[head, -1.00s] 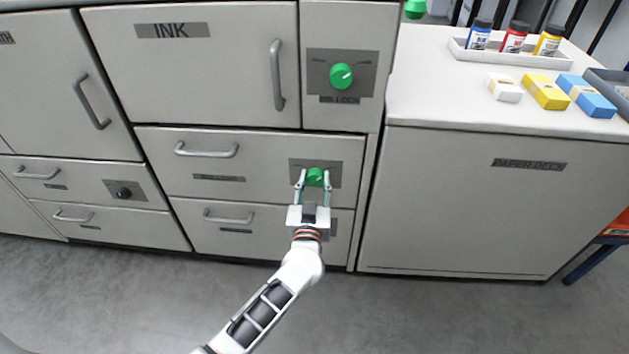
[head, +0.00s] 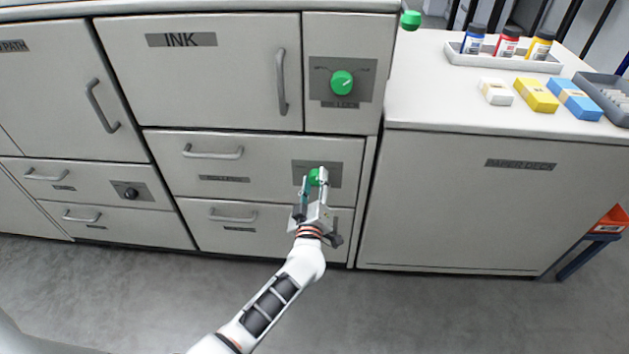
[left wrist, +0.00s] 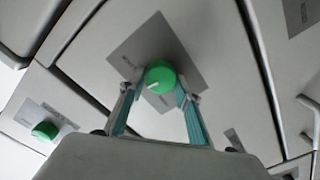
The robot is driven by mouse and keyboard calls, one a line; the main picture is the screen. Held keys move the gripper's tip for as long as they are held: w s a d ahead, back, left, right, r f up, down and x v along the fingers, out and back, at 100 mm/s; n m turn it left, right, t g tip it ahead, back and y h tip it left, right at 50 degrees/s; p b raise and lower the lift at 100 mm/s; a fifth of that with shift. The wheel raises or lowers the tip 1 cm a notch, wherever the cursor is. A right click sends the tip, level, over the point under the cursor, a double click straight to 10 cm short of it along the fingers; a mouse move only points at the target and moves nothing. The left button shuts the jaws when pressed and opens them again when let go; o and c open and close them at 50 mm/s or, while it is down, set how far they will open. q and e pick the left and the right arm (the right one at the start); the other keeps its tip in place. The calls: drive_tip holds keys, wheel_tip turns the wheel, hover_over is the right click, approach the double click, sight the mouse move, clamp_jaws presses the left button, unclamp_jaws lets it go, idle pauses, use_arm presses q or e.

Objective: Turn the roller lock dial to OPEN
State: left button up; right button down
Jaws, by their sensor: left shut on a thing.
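The green dial (head: 314,177) sits on a grey plate (head: 332,174) at the right end of the upper wide drawer, which I take for the roller lock. My left gripper (head: 315,182) is shut on this dial, with a finger on either side, and is rolled to a slant. In the left wrist view the dial (left wrist: 160,77) shows a short white mark pointing left and slightly down; the fingertips (left wrist: 157,93) are at its sides. The plate's lettering is too small to read, and part of the plate is hidden. My right gripper is not in view.
Another green dial (head: 342,83) is on the plate above, beside the INK door (head: 220,70). A black knob (head: 130,192) is on the left drawer. Drawer handles (head: 213,153) stick out left of my gripper. The paper deck cabinet (head: 450,205) stands right; the floor in front is clear.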

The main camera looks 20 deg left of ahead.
use_arm(q)
drive_tip(key=n, duration=0.3)
drive_tip(key=shift+f+n, duration=0.15)
drive_tip(key=shift+n, duration=0.15)
drive_tip(key=n, duration=0.2)
drive_tip(key=shift+f+n, duration=0.1)
drive_tip(key=shift+n, duration=0.3)
drive_tip(key=n, duration=0.2)
drive_tip(key=shift+s+f+n, duration=0.1)
drive_tip(key=shift+n, duration=0.2)
drive_tip(key=shift+n+b, duration=0.3)
drive_tip(key=shift+n, duration=0.9)
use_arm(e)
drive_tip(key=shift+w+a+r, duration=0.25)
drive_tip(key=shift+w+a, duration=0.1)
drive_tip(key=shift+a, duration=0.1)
use_arm(q)
drive_tip(key=shift+n, duration=0.3)
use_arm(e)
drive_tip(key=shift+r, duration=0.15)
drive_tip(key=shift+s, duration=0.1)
use_arm(q)
drive_tip(key=o, duration=1.1)
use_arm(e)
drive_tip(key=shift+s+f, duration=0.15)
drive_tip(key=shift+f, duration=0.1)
